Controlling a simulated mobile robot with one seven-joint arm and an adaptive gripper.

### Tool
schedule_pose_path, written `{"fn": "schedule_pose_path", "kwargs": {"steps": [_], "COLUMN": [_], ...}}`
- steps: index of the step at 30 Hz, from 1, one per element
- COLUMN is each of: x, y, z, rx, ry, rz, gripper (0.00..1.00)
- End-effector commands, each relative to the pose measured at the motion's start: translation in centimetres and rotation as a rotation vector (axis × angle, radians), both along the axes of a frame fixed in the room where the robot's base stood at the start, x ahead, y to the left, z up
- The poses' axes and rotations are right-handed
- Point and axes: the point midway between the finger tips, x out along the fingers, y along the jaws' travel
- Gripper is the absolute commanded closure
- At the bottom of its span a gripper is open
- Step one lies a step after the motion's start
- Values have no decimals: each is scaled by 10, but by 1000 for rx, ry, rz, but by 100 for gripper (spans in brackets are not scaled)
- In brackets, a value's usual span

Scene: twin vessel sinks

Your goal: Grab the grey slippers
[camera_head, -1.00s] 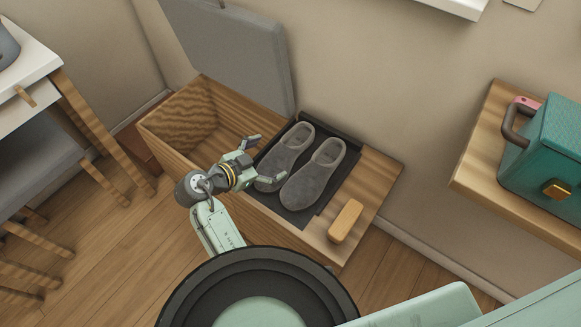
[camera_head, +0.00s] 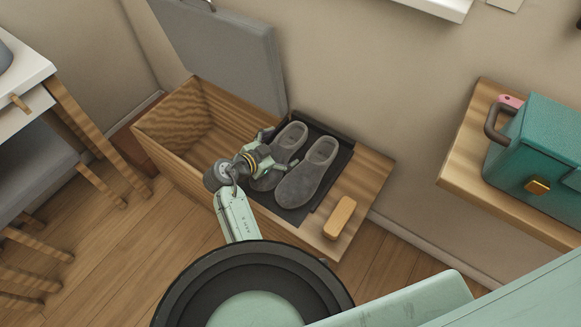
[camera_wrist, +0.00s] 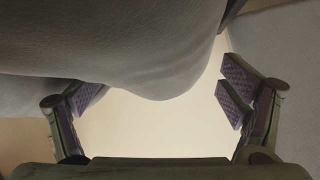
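Two grey slippers lie side by side on a dark tray (camera_head: 313,208) on the wooden bench: the left slipper (camera_head: 291,138) and the right slipper (camera_head: 306,180). My gripper (camera_head: 281,150) is at the left slipper, its fingers on either side of it, and hides part of its middle. In the wrist view my gripper (camera_wrist: 160,95) is open, with its two padded fingers wide apart. The grey slipper (camera_wrist: 140,45) fills the upper part of that view, reaching between the fingers. I cannot tell whether a finger touches it.
The bench's open storage box (camera_head: 178,115) is left of the slippers, its grey padded lid (camera_head: 225,50) raised. A wooden brush-like block (camera_head: 340,217) lies on the bench's right end. A shelf (camera_head: 465,160) with a teal box (camera_head: 540,150) is at right. A table and stool are at left.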

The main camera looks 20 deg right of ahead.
Motion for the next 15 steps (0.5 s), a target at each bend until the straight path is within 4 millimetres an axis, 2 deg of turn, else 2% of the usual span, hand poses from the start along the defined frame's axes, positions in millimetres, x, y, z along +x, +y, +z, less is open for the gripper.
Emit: {"fn": "schedule_pose_path", "kwargs": {"steps": [2, 15], "x": [0, 0], "y": [0, 0], "z": [0, 0], "rx": [0, 0], "ry": [0, 1], "rz": [0, -1], "gripper": [17, 46]}}
